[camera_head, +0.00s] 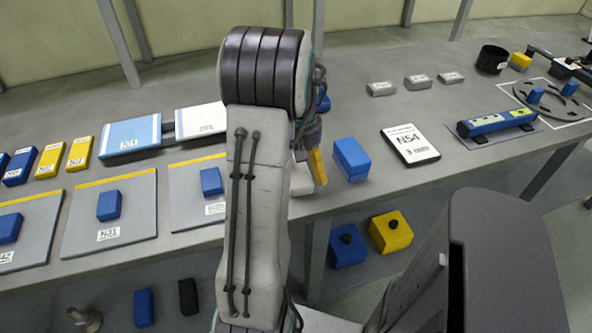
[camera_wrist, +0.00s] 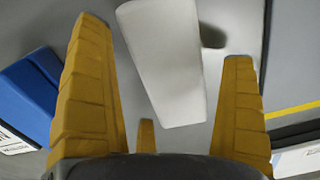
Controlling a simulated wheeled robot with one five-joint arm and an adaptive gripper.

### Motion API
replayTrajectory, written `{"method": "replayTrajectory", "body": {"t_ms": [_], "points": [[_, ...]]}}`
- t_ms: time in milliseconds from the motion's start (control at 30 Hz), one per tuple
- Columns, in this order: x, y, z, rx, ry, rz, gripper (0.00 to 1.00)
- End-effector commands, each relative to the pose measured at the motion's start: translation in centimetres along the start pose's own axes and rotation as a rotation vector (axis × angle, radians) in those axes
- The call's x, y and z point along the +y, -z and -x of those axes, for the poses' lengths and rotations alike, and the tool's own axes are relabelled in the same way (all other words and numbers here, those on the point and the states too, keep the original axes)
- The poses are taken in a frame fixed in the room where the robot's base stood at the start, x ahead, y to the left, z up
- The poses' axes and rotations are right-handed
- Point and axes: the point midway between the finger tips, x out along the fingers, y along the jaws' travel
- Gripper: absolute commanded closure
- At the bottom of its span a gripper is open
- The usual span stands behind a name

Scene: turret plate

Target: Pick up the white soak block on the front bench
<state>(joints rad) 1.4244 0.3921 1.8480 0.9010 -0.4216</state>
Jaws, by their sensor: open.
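The white soak block (camera_wrist: 168,62) lies on the grey bench in the wrist view, tilted a little in the picture. My gripper (camera_wrist: 165,75) is open above it, with its yellow fingers on either side of the block. I cannot tell whether they touch it. In the head view a small part of the white block (camera_head: 301,181) shows at the front edge of the bench, mostly hidden behind my arm. One yellow finger of my gripper (camera_head: 317,166) shows just to its right.
A blue block (camera_head: 351,158) stands close to the right of my gripper. A sign marked N54 (camera_head: 410,144) lies further right. To the left, grey plates (camera_head: 130,234) carry blue blocks. Blue and yellow weights (camera_head: 390,231) sit below the bench edge.

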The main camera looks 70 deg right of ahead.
Motion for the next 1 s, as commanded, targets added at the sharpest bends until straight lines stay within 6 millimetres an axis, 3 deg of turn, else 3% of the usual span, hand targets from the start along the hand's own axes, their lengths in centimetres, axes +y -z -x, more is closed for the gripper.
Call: {"method": "replayTrajectory", "body": {"t_ms": [133, 767, 1000], "points": [[0.0, 0.0, 0.0, 0.0, 0.0, 0.0, 0.0], [0.0, 0.0, 0.03, 0.0, 0.0, 0.0, 0.56], [0.0, 0.0, 0.06, 0.0, 0.0, 0.0, 0.58]]}}
